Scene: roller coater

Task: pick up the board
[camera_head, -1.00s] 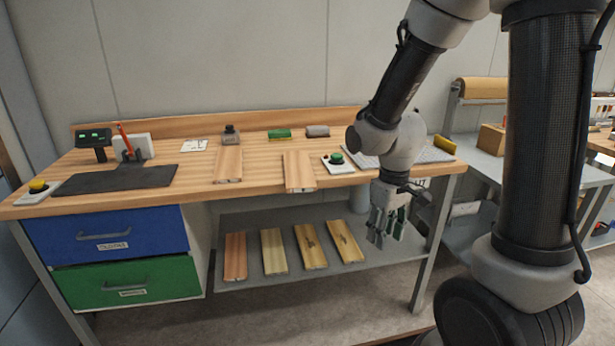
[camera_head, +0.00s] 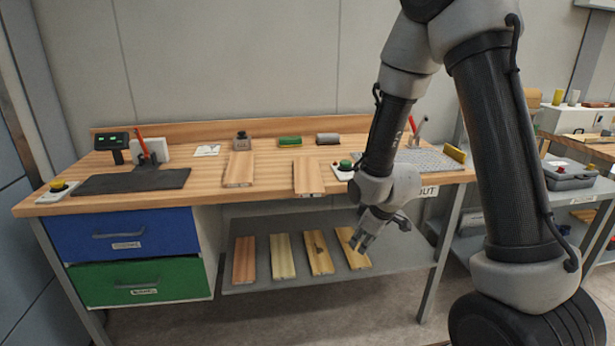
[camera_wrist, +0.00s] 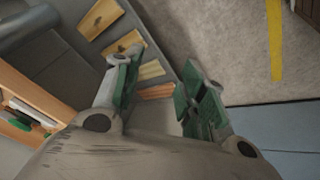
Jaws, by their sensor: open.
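Several boards lie side by side on the grey lower shelf (camera_head: 290,283): a reddish board (camera_head: 244,260), a pale board (camera_head: 282,256), a yellowish board with a dark mark (camera_head: 315,253) and another yellowish board (camera_head: 352,249) at the right. Two more boards, a left one (camera_head: 238,168) and a right one (camera_head: 306,176), lie on the workbench top (camera_head: 210,185). My gripper (camera_head: 361,243) is open and empty, close to the rightmost shelf board, partly over it in the picture. In the wrist view its green-padded fingers (camera_wrist: 160,75) are spread, with shelf boards (camera_wrist: 100,17) beyond the left finger.
A blue drawer (camera_head: 125,235) and a green drawer (camera_head: 140,282) stand left of the shelf. The bench's front edge lies above the shelf. A bench leg (camera_head: 441,255) stands right of my gripper. Open floor (camera_head: 330,318) lies in front.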

